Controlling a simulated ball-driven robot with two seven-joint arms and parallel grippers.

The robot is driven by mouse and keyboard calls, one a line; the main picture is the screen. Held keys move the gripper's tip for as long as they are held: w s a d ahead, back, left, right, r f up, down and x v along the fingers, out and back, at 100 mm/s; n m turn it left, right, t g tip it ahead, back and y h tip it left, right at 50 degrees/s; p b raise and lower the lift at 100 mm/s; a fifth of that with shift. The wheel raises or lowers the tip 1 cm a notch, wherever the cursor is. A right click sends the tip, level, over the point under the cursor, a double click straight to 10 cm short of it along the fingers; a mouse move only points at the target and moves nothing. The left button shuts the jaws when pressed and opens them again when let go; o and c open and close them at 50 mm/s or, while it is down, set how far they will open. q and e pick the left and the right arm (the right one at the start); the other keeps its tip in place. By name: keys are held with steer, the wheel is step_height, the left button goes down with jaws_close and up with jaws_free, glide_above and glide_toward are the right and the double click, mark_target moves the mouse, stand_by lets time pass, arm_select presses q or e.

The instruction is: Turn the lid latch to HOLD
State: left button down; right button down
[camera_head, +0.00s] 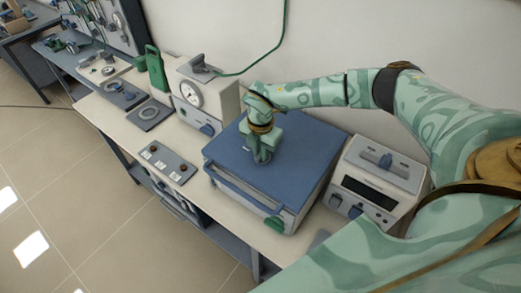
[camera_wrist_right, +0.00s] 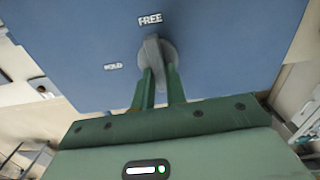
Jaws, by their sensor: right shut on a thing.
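The lid latch (camera_wrist_right: 157,50) is a grey round knob with a raised bar on the blue lid (camera_wrist_right: 80,40) of the furnace. In the right wrist view its bar points up toward the white word FREE (camera_wrist_right: 150,20). The word HOLD (camera_wrist_right: 113,67) is to the left of the knob. My right gripper (camera_wrist_right: 158,88) has its two green fingers shut on the latch bar. In the head view my right gripper (camera_head: 262,158) points down onto the blue lid (camera_head: 310,150) and hides most of the latch. My left gripper is not in view.
A white box with a dial gauge (camera_head: 191,93) stands left of the furnace, and a grey control unit (camera_head: 376,180) stands right. A small switch panel (camera_head: 167,162) lies in front on the bench. A green cable (camera_head: 275,50) hangs along the wall.

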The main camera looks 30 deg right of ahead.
steer(key=n+p, duration=0.1)
steer(key=n, duration=0.1)
steer(key=n+p, duration=0.1)
steer(key=n, duration=0.1)
steer(key=shift+s+r+n, duration=0.1)
steer(key=shift+s+n, duration=0.1)
steer(key=shift+n, duration=0.1)
steer(key=n, duration=0.1)
steer(key=n+p, duration=0.1)
steer(key=n, duration=0.1)
steer(key=n+p, duration=0.1)
steer(key=n, duration=0.1)
steer(key=shift+s+d, duration=0.1)
steer(key=shift+d, duration=0.2)
steer(key=n+p, duration=0.1)
steer(key=n, duration=0.3)
steer(key=shift+d, duration=0.2)
steer(key=shift+d+n, duration=0.15)
steer(key=shift+n, duration=1.75)
steer(key=c, duration=1.4)
jaws_free()
steer(key=shift+c, duration=0.2)
step_height(320, 180, up, 16)
